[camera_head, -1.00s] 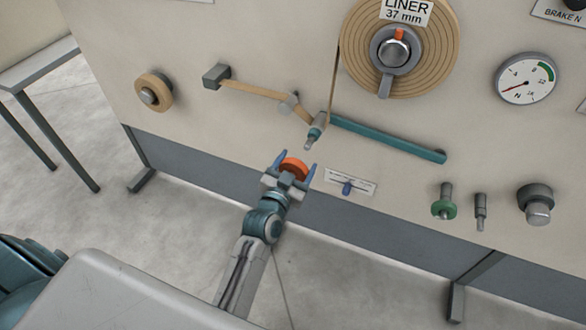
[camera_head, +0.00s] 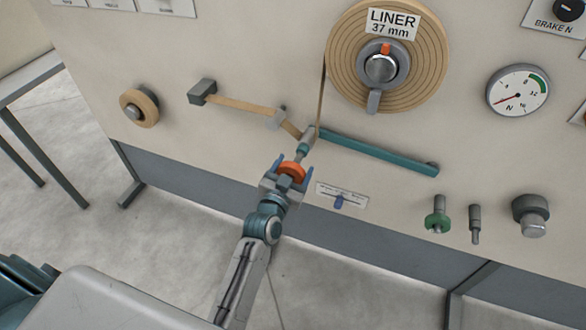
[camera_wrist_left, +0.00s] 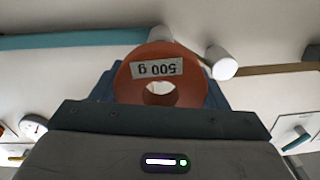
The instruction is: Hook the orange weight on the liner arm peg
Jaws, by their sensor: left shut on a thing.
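The orange weight (camera_head: 293,167) is a ring held between the blue fingers of my left gripper (camera_head: 291,172), which is shut on it. In the left wrist view the weight (camera_wrist_left: 135,84) shows an upside-down "500 g" label and an open centre hole. The teal liner arm (camera_head: 375,152) slopes across the panel; it also shows in the left wrist view (camera_wrist_left: 75,39). Its peg (camera_head: 302,150) sticks out at the arm's left end, just above the weight. The weight appears close to the peg tip; I cannot tell whether they touch. My right gripper is not in view.
A tan web strip (camera_head: 240,104) and a roller (camera_head: 277,117) lie left of the peg. The liner roll (camera_head: 345,75) is above. A scale plate (camera_head: 341,195) sits right of the gripper. A green weight (camera_head: 437,222) hangs on a peg at lower right.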

